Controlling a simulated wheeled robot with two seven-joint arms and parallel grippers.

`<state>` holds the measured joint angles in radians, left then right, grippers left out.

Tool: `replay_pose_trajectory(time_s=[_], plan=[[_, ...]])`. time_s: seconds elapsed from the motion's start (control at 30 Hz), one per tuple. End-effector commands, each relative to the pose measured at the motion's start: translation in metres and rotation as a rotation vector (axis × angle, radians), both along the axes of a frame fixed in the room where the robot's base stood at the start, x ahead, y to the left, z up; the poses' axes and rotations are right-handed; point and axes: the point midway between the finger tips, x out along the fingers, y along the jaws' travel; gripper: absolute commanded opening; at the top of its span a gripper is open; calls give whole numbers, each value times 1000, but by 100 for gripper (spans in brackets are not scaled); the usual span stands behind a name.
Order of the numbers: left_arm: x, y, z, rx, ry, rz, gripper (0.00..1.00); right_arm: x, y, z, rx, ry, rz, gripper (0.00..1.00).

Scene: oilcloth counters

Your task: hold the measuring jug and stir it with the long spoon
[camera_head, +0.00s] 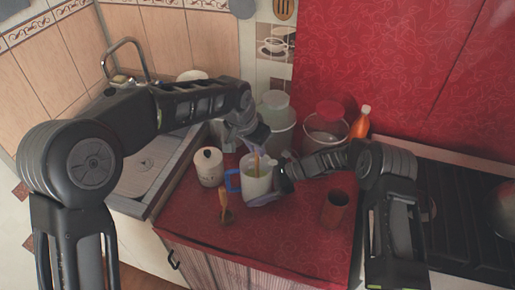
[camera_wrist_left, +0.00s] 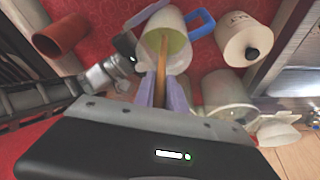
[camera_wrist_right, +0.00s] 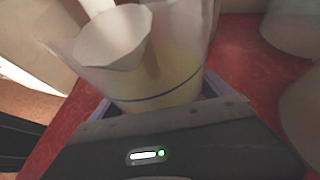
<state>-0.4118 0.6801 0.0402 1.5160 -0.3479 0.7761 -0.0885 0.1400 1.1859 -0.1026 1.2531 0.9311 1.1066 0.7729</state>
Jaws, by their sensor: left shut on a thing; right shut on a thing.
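The measuring jug (camera_head: 257,184) is clear with a blue handle and stands upright on the red counter, pale yellow contents inside. It also shows in the left wrist view (camera_wrist_left: 178,52) and the right wrist view (camera_wrist_right: 160,88). My right gripper (camera_head: 283,184) is shut on the jug's side, opposite the handle. My left gripper (camera_head: 259,146) is above the jug, shut on the long wooden spoon (camera_wrist_left: 161,68). The spoon (camera_head: 257,164) reaches down into the jug; its lower end is hidden. A pale cone-like shape at the jug's mouth in the right wrist view is unclear.
A white salt canister (camera_head: 209,167) stands left of the jug, and a wooden-handled tool (camera_head: 224,205) is in front. A brown cup (camera_head: 335,209) stands at right. Lidded containers (camera_head: 325,128) and an orange bottle (camera_head: 361,122) are behind. The sink is left, the stove right.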

Motion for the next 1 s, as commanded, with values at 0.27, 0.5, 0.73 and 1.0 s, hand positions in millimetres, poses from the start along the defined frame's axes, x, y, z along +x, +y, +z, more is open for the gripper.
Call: replay_pose_trajectory(time_s=[0.27, 0.5, 0.73, 1.0], plan=[[1, 2, 0, 0, 0, -1, 0, 0, 1, 0, 1, 0, 1, 68], [1, 2, 3, 0, -1, -1, 0, 0, 1, 0, 1, 0, 1, 68], [1, 2, 23, -1, -2, -1, 0, 0, 1, 0, 0, 0, 1, 68], [1, 2, 49, -1, 0, -1, 0, 0, 1, 0, 1, 0, 1, 68]])
